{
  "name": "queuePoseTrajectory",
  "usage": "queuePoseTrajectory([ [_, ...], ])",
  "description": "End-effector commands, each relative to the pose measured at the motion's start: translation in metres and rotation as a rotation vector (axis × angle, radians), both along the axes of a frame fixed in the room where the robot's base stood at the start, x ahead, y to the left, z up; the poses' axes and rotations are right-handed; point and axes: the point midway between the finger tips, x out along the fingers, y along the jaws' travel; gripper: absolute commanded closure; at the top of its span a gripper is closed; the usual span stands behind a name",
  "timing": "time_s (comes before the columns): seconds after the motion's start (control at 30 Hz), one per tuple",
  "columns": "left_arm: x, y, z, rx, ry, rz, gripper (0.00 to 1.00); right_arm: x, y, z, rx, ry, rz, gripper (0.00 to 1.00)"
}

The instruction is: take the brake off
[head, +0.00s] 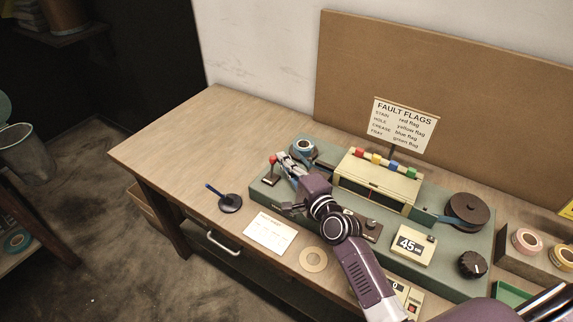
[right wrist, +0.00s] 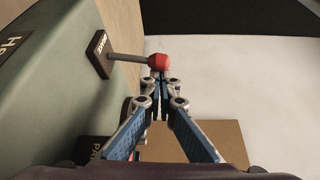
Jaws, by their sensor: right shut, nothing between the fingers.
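The brake lever is a short metal stem with a red ball knob (head: 272,159) at the left end of the green machine (head: 450,272). In the right wrist view the knob (right wrist: 158,61) is at the fingertips, and its stem runs left to a dark labelled plate (right wrist: 100,54). My right gripper (head: 284,158) is shut and empty, its tips just beside the knob; it also shows in the right wrist view (right wrist: 160,76). I cannot tell whether the tips touch the knob. My left gripper is not in view.
A blue pen in a black stand (head: 230,203) and a white card (head: 269,232) are in front. The table's left side is clear.

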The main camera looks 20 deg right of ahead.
Motion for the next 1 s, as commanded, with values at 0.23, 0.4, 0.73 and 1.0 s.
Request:
queuePoseTrajectory([
  [0.23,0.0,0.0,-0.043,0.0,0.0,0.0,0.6,-0.009,0.012,-0.005,-0.183,-0.141,0.002,1.0],
  [0.4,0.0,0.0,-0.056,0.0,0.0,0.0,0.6,-0.015,0.019,0.0,-0.301,-0.231,0.003,1.0],
  [0.73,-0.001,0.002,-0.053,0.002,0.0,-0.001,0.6,-0.018,0.02,0.004,-0.321,-0.249,0.0,1.0],
  [1.0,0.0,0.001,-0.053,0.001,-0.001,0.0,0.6,-0.054,0.013,-0.003,-0.322,-0.246,0.001,1.0],
])
